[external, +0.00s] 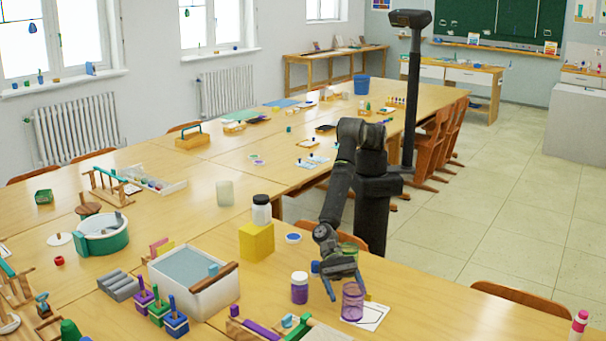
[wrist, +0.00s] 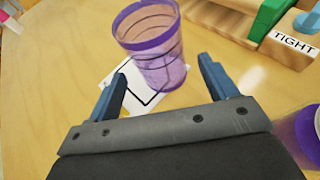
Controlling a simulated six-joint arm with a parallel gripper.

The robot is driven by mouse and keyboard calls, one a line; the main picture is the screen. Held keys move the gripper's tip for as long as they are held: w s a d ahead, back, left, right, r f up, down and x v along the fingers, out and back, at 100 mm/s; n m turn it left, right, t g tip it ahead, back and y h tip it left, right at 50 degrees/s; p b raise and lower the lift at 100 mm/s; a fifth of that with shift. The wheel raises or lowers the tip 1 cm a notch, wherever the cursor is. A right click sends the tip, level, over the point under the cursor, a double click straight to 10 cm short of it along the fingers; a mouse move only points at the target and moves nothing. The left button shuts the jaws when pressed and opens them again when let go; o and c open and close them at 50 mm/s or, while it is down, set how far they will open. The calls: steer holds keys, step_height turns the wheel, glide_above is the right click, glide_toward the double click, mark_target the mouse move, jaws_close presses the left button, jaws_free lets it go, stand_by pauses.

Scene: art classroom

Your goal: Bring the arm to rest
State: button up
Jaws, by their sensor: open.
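My gripper (external: 346,284) hangs low over the near table, at the end of my bent arm. In the wrist view its two blue fingers (wrist: 165,85) are spread apart with nothing between them. A see-through purple cup (external: 352,304) stands upright just beyond the fingertips; it also shows in the wrist view (wrist: 150,52). The cup stands at a white card with a black outline (external: 374,320), which also shows in the wrist view (wrist: 136,100); the cup hides part of the card. I cannot tell from the pictures whether a finger touches the cup.
A wooden piece labelled TIGHT (wrist: 293,46) is at the wrist view's right.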

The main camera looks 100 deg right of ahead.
mark_target(357, 305)
steer(key=x, duration=0.5)
steer(key=shift+s+a+f, duration=0.1)
steer(key=shift+a+f, duration=0.15)
step_height(357, 305, up, 3)
steer(key=shift+d+f, duration=0.1)
steer(key=shift+r, duration=0.75)
steer(key=shift+f, duration=0.15)
